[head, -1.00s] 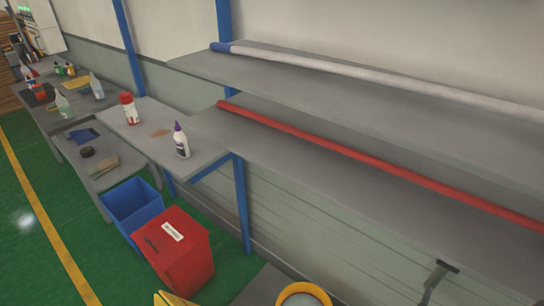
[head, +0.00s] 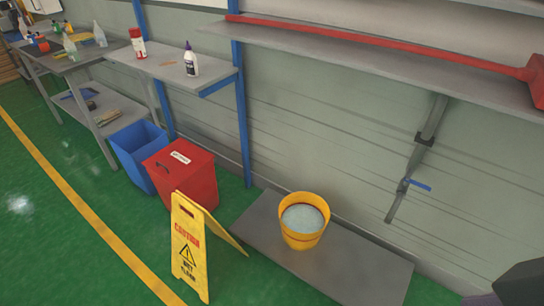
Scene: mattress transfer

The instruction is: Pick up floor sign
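A yellow floor sign (head: 190,254) stands upright and spread open on the green floor, at the lower middle-left of the head view. Its front panel carries a red "CAUTION" line and a warning triangle; its rear panel slants off to the right. A dark part at the lower right corner may belong to my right arm, but no fingertips show there. My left gripper is not in the picture. Nothing in view touches the sign.
A red bin (head: 184,176) and a blue bin (head: 138,155) stand just behind the sign. A yellow bucket (head: 305,239) sits on a low grey platform (head: 350,271) to its right. A shelf (head: 330,58) holds a red long-handled tool (head: 400,48). Green floor is clear left of the sign.

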